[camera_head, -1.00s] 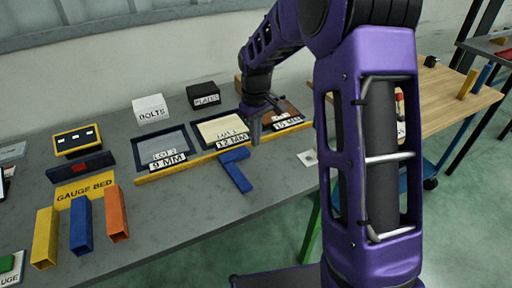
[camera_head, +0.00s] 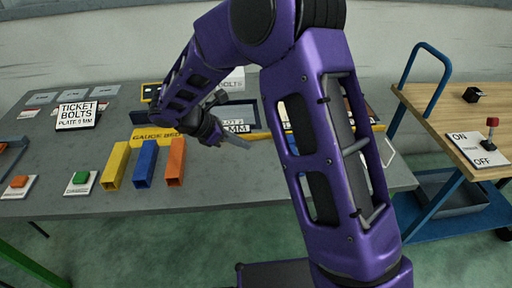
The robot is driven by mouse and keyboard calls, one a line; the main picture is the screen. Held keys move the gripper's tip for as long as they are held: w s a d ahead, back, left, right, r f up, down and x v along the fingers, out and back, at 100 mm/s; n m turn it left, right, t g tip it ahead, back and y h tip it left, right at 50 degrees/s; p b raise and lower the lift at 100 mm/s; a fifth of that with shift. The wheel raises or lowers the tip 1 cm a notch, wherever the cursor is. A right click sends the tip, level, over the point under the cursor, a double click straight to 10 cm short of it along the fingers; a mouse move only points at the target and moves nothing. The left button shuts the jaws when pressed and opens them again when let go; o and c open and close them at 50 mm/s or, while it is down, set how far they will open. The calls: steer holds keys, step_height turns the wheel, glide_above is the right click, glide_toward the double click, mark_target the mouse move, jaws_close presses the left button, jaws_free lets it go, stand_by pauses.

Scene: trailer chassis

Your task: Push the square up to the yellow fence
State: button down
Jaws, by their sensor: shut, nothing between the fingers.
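The blue L-shaped square is not visible now; my arm covers the stretch of bench in front of the trays. A short piece of the yellow fence (camera_head: 262,136) shows below the tray labelled MM, between my gripper and my upper arm. The rest of the fence is mostly hidden by my arm. My gripper (camera_head: 240,142) is shut and empty, its fingers pointing right, over the bench near the left part of the fence. Whether it touches anything cannot be told.
Yellow (camera_head: 116,166), blue (camera_head: 146,164) and orange (camera_head: 175,162) tubes lie left of my gripper, before the yellow gauge bed (camera_head: 150,136). A ticket sign (camera_head: 78,115) and green (camera_head: 80,178) and orange (camera_head: 19,182) buttons are farther left. A wooden-topped cart (camera_head: 450,110) stands right.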

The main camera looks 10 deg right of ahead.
steer(key=b, duration=0.2)
glide_toward(276, 157)
steer(key=x, duration=0.5)
steer(key=shift+f, duration=0.2)
steer(key=shift+w+d+r, duration=0.1)
steer(key=shift+w+d, duration=0.05)
steer(key=shift+d, duration=0.4)
steer(key=shift+w+d+r, duration=0.15)
steer(key=shift+w+d, duration=0.05)
steer(key=shift+d, duration=0.35)
steer(key=shift+w+d, duration=0.25)
steer(key=shift+d, duration=0.35)
steer(key=shift+w+d+p, duration=0.15)
steer(key=shift+w+d, duration=0.1)
steer(key=shift+d, duration=0.5)
steer(key=shift+w+d+p, duration=0.15)
steer(key=shift+w+d, duration=0.1)
steer(key=shift+d, duration=0.5)
